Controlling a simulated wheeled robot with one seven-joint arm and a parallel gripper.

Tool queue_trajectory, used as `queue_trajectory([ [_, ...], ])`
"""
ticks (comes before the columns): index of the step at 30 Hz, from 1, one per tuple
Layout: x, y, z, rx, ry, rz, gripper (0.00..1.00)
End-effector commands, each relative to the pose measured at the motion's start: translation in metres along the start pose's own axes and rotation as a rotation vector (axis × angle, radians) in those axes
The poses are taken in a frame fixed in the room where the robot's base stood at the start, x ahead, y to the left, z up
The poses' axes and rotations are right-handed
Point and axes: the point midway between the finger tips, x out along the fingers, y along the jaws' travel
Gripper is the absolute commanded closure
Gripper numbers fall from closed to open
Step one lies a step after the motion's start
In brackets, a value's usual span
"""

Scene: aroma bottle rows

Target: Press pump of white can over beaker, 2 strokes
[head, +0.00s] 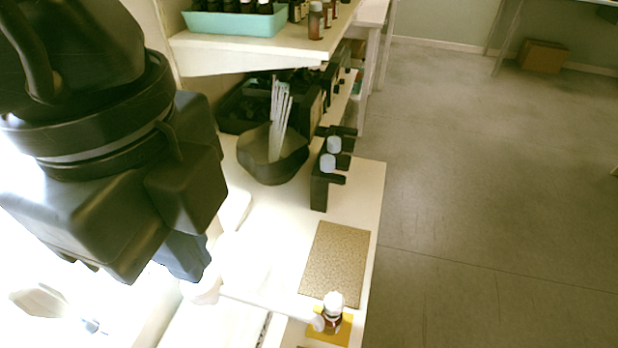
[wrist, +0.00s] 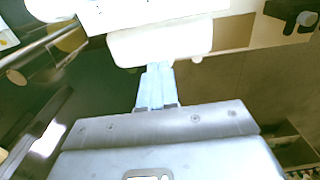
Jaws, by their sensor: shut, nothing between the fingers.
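The white pump (head: 265,299) shows in the head view as a rounded head with a long spout running right. Its can body is lost in glare and behind my arm. My gripper (head: 197,270) is shut and empty, its blue-grey fingertips at the pump's rounded head at the spout's left end. In the wrist view my gripper (wrist: 155,85) reaches a white rounded block (wrist: 160,42), apparently the pump head; I cannot tell whether they touch. The spout tip lies beside a small white-topped brown bottle (head: 333,308) on a yellow square. I cannot make out a beaker.
A tan speckled mat (head: 336,264) lies on the white bench. Behind stand a black holder (head: 320,185) with grey-capped items and a dark bowl (head: 272,160) with pale sticks. A shelf above holds a teal tray (head: 235,22) of bottles. Open floor lies right.

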Motion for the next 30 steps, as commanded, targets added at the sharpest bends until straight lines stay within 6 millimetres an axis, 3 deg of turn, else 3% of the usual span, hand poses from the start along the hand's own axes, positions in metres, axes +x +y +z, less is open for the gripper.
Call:
queue_trajectory([
  [14, 0.0, 0.0, 0.0, 0.0, 0.0, 0.0, 1.0],
  [30, 0.014, 0.0, 0.0, 0.0, 0.0, 0.0, 1.0],
])
